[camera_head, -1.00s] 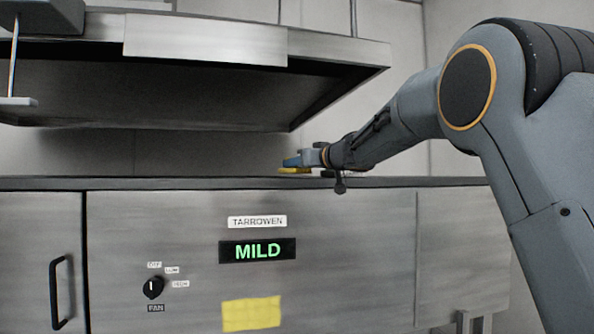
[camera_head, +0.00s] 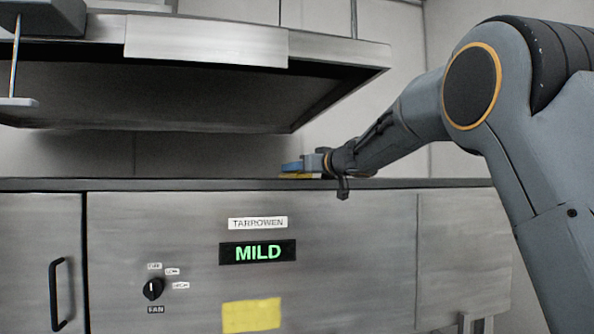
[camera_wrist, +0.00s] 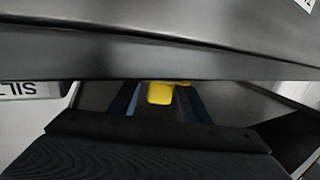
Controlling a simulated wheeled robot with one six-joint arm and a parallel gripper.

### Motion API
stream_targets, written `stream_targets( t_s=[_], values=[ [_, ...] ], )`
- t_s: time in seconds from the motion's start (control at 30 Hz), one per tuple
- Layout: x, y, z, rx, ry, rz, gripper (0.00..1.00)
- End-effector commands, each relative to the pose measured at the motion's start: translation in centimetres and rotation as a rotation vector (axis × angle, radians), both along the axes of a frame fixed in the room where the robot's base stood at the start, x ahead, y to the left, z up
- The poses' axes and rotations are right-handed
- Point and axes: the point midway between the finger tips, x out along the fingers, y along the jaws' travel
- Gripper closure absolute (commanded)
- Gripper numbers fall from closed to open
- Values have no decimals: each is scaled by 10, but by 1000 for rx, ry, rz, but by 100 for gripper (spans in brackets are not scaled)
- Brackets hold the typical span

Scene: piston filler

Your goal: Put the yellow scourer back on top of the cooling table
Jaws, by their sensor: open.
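The yellow scourer (camera_head: 297,176) is at the top of the steel cooling table (camera_head: 350,215), just behind its front edge, which seems to hide its lower part. I cannot tell whether it rests on the top. My gripper (camera_head: 293,167) is low over the table top, with its blue fingers right at the scourer. In the wrist view the scourer (camera_wrist: 160,93) shows between the two blue fingers of my gripper (camera_wrist: 156,98), which stand apart. Whether a finger still touches it is not clear.
A large steel hood (camera_head: 200,80) hangs above the table, to the left of my arm. The table front carries a MILD display (camera_head: 257,252), a fan knob (camera_head: 153,289), a yellow patch (camera_head: 251,315) and a black door handle (camera_head: 57,295).

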Motion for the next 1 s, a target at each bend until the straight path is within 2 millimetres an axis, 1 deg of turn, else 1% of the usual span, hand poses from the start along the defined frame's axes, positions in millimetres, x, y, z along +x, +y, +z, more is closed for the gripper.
stream_targets(
  t_s=[0.17, 0.4, 0.6, 0.8, 1.0],
  values=[
    [-21, -17, 1, 0, -2, -1, 57],
    [-58, -47, 5, 0, -2, -3, 57],
    [-81, -65, 6, -1, -2, -2, 57],
    [-90, -71, 7, -1, -1, 0, 57],
    [-90, -72, 7, -1, -1, 0, 57]
  ],
)
